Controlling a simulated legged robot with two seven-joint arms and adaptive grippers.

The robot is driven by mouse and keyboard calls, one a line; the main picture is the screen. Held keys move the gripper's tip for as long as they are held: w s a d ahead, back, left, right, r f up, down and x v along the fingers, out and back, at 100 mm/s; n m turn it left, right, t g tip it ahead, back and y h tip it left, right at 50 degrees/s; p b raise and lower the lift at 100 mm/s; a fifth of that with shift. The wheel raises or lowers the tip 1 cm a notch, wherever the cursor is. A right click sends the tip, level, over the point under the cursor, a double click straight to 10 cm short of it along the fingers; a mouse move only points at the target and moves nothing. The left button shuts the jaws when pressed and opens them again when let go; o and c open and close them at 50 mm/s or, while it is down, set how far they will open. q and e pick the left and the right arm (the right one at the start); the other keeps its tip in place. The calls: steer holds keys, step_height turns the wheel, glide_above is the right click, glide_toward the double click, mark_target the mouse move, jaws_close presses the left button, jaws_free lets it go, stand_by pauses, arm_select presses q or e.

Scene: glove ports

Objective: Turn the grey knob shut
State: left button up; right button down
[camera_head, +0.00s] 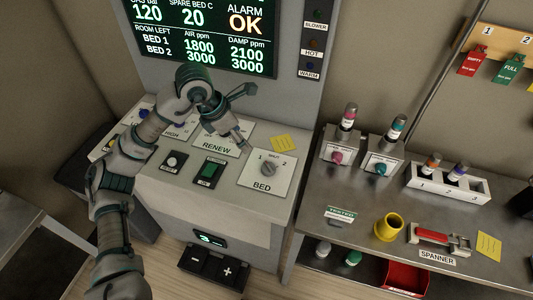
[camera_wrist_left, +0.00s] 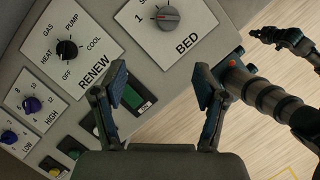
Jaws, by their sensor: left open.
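The grey knob (camera_head: 268,169) sits on the white BED plate (camera_head: 254,184), which is marked 1, SHUT and 2. In the left wrist view the knob (camera_wrist_left: 167,17) is near the top edge and carries a red mark. I cannot tell which label the mark points to. My left gripper (camera_head: 247,117) is open and empty above the console, up and left of the knob. Its two fingers (camera_wrist_left: 165,92) are spread apart in the left wrist view, with the knob beyond them. A dark jointed part of mine, perhaps my right gripper (camera_wrist_left: 285,40), shows at the right.
The RENEW dial (camera_wrist_left: 67,49) and blue HIGH and LOW knobs (camera_wrist_left: 32,104) share the console. A green switch (camera_head: 209,171) is left of the BED plate. A yellow note (camera_head: 281,143) lies behind it. A metal bench with a yellow cup (camera_head: 388,227) stands to the right.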

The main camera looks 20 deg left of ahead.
arm_select(q)
steer(key=d+f, duration=0.2)
glide_toward(267, 167)
steer(key=d, duration=0.1)
steer(key=x, duration=0.2)
steer(key=a+b+x, duration=0.1)
steer(key=x, duration=0.4)
steer(key=shift+w+a+f+b, duration=0.1)
steer(key=shift+a+f+b, duration=0.2)
steer(key=shift+f, duration=0.2)
steer(key=shift+w+d+f, duration=0.1)
steer(key=shift+d+f, duration=0.05)
steer(key=shift+f, duration=0.1)
steer(key=shift+w+d+f, duration=0.1)
steer(key=shift+d, duration=0.8)
steer(key=c, duration=0.4)
steer(key=shift+a, duration=0.35)
steer(key=c, duration=0.7)
steer(key=shift+a, duration=0.15)
steer(key=shift+c, duration=0.2)
arm_select(e)
steer(key=r, duration=0.4)
steer(key=shift+w+d+r, duration=0.1)
steer(key=shift+w+d, duration=0.15)
steer(key=shift+d, duration=0.15)
arm_select(q)
steer(key=shift+f, duration=0.1)
arm_select(e)
steer(key=shift+d, duration=0.1)
